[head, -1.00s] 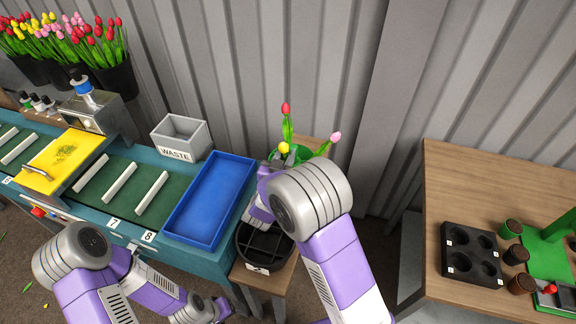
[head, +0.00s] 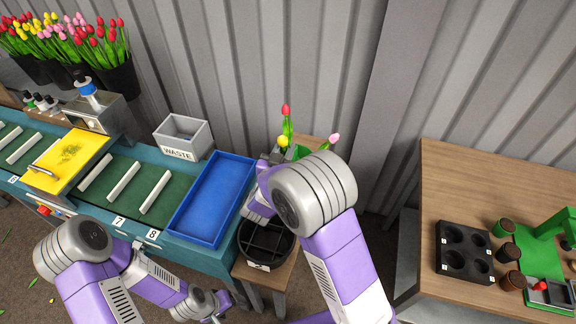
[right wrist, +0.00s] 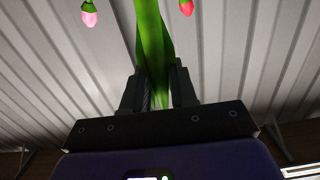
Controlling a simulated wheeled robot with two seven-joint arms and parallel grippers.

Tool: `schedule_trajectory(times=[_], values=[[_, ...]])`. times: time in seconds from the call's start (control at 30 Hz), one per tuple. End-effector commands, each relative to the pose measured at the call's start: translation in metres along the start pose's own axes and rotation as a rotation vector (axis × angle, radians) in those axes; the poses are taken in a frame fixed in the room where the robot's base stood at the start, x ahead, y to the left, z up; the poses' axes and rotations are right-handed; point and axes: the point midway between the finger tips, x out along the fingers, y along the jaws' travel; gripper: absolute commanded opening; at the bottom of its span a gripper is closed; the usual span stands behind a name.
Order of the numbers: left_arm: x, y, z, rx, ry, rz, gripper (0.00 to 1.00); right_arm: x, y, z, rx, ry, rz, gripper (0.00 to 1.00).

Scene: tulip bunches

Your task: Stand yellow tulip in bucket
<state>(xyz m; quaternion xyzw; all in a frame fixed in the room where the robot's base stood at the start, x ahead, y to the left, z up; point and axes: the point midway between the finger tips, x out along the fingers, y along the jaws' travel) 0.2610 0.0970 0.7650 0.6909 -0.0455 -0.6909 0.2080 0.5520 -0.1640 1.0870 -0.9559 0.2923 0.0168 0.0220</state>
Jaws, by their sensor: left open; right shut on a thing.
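The yellow tulip's bloom (head: 283,141) shows in the head view just above my right gripper (head: 273,158), which is largely hidden behind its own arm. In the right wrist view, my right gripper (right wrist: 158,92) is shut on a green stem with leaves (right wrist: 153,45); its bloom is out of that view. The black bucket (head: 280,260) with inner dividers stands on a wooden bench, below and nearer than the gripper. My left gripper (head: 220,308) is open and empty low in the head view, left of the bench.
A red tulip (head: 285,109) and a pink tulip (head: 334,138) stand behind my right arm; their base is hidden. A blue tray (head: 213,200) and a grey waste bin (head: 183,137) lie left. A wooden table (head: 470,185) with a black holed tray (head: 466,253) is right.

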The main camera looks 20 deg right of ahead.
Motion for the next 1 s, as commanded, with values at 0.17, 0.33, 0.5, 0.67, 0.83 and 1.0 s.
schedule_trajectory(times=[0.17, 0.33, 0.5, 0.67, 0.83, 1.0], values=[[-0.010, 0.004, 0.000, 0.000, 0.000, 0.000, 0.76, -0.002, -0.001, -0.013, 0.001, 0.000, 0.000, 0.10], [-0.018, 0.007, 0.001, 0.000, 0.000, 0.000, 0.76, -0.004, -0.001, -0.023, 0.000, 0.000, -0.001, 0.10], [-0.025, 0.009, 0.001, 0.000, 0.000, 0.000, 0.76, -0.006, -0.001, -0.033, 0.000, 0.000, -0.001, 0.10], [-0.032, 0.012, 0.001, 0.000, 0.000, 0.000, 0.76, -0.007, -0.001, -0.043, 0.000, 0.001, 0.000, 0.10], [-0.036, 0.014, 0.002, 0.000, 0.000, 0.000, 0.76, -0.009, -0.001, -0.049, 0.000, 0.000, 0.000, 0.10], [-0.036, 0.013, 0.002, 0.000, 0.000, 0.000, 0.76, -0.009, -0.001, -0.048, 0.000, 0.000, 0.000, 0.10]])
